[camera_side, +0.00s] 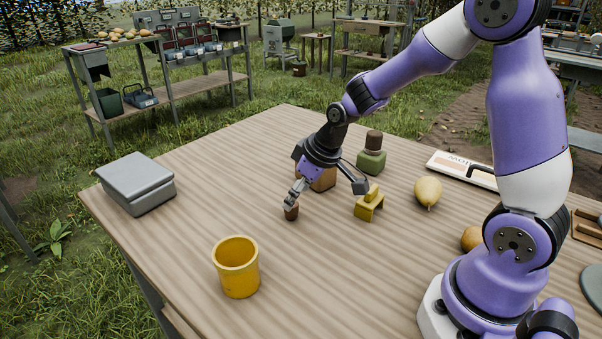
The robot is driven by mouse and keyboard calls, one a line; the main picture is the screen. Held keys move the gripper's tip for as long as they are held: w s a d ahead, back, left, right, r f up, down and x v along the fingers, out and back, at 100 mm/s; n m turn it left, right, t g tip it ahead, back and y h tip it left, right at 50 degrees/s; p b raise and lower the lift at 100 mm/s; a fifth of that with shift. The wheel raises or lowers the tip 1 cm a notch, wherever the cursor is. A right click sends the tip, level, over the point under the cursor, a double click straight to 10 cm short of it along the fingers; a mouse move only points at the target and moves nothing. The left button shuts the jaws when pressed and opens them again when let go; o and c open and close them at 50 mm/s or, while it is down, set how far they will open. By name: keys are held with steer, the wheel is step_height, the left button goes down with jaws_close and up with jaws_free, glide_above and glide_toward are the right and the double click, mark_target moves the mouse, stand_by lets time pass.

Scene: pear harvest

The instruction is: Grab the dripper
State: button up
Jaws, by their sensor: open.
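I cannot tell for sure which object is the dripper. My gripper (326,191) is open low over the middle of the table, its two fingers spread apart. A small dark brown object (291,212) is at the left fingertip; whether they touch is unclear. A brown block (324,180) stands behind the gripper, partly hidden by it. A small yellow stand-like piece (369,206) is just right of and below the right finger. A squat green bottle with a brown top (371,162) stands upright behind the right finger.
A yellow cup (237,267) stands front left and a grey lidded box (137,186) at the left edge. A pear (428,192), an orange fruit (472,239) and a white labelled box (462,170) are on the right. The wooden table (220,195) is clear between box and gripper.

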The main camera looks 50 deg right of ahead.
steer(key=x, duration=0.4)
steer(key=shift+w+f, duration=0.1)
steer(key=shift+f, duration=0.25)
steer(key=shift+c, duration=0.4)
steer(key=c, duration=0.8)
steer(key=shift+c, duration=0.2)
